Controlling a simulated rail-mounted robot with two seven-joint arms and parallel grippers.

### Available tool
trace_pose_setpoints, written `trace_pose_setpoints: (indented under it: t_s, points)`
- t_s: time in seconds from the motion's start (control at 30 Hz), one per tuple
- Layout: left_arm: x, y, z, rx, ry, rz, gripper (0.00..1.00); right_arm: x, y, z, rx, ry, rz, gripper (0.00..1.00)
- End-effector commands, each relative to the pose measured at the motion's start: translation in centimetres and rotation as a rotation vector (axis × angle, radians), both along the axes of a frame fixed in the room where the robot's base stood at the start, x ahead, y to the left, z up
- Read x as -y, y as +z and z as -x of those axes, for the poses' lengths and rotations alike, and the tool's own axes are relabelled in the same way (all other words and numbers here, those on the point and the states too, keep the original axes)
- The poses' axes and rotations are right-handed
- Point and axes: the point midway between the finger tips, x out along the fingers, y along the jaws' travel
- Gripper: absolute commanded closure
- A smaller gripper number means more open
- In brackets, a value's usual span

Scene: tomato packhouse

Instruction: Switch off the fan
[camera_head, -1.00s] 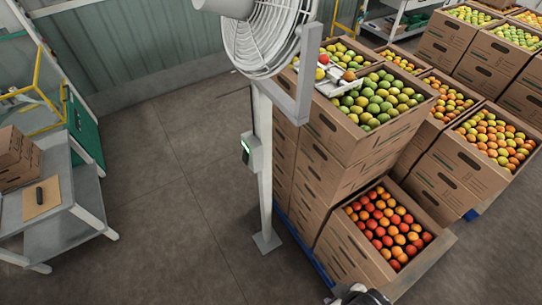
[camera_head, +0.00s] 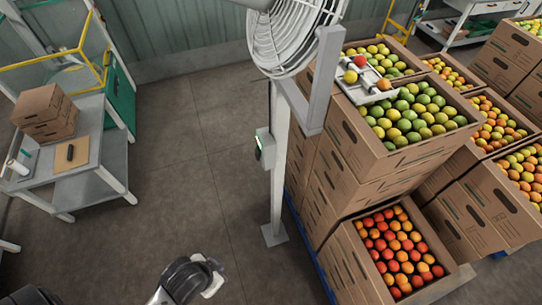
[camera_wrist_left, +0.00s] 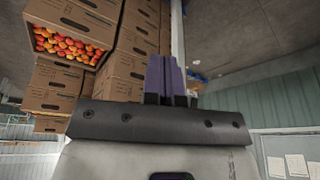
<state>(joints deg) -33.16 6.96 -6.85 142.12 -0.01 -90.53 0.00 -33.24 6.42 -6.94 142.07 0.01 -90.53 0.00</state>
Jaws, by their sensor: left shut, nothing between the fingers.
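The fan (camera_head: 292,38) has a white wire cage on a pale post (camera_head: 279,185) with a square foot on the floor. A small grey control box (camera_head: 266,146) with a green-lit strip and a dark round part is on the post's left side. My left gripper (camera_head: 214,277) is low at the bottom of the head view, below and left of the box, well apart from it. In the left wrist view its purple-grey fingers (camera_wrist_left: 165,76) are together and empty, with a pale post (camera_wrist_left: 177,35) behind them. My right gripper is not in view.
Stacked cartons of tomatoes (camera_head: 361,150) stand close to the right of the post. A grey table (camera_head: 108,160) with small boxes (camera_head: 45,112) is at the left. The floor (camera_head: 195,170) between table and post is clear.

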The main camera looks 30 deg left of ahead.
Motion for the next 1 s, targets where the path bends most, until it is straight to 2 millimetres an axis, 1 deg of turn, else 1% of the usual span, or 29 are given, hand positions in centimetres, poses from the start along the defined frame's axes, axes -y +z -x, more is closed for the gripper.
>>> trace_pose_setpoints:
  t_s: [0.3,0.37,0.47,0.57,0.6,0.63,0.67,0.7,0.73,0.77,0.8,0.9,1.0]
  points:
    - [0.1,-0.3,0.1,-0.002,-0.001,0.002,1.0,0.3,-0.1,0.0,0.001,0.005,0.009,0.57]
    - [-0.2,-0.7,-0.4,0.016,-0.01,-0.009,1.0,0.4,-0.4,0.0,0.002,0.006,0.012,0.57]
    - [-1.1,-2.3,-2.5,0.091,-0.048,-0.052,1.0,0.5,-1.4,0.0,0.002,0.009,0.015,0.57]
    - [-2.8,-4.6,-6.3,0.228,-0.121,-0.129,1.0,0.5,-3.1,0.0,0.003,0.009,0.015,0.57]
    - [-3.7,-5.6,-8.2,0.298,-0.163,-0.169,1.0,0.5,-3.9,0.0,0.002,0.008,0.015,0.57]
    - [-4.4,-6.3,-9.6,0.354,-0.197,-0.203,1.0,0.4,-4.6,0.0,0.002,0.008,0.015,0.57]
    - [-5.2,-6.9,-11.2,0.412,-0.234,-0.236,1.0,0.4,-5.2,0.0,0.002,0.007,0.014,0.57]
    - [-6.2,-7.6,-13.2,0.492,-0.289,-0.284,1.0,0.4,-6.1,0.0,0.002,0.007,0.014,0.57]
    - [-7.0,-8.1,-14.7,0.551,-0.334,-0.318,1.0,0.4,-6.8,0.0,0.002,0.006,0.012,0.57]
    - [-7.8,-8.4,-16.1,0.608,-0.378,-0.353,1.0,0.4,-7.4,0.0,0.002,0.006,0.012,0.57]
    - [-8.8,-8.7,-18.0,0.683,-0.439,-0.397,1.0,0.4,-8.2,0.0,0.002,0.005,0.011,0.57]
    - [-11.4,-9.1,-22.0,0.858,-0.608,-0.508,1.0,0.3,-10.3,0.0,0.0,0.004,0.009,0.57]
    - [-14.1,-9.0,-25.0,1.007,-0.785,-0.607,1.0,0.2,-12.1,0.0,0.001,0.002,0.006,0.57]
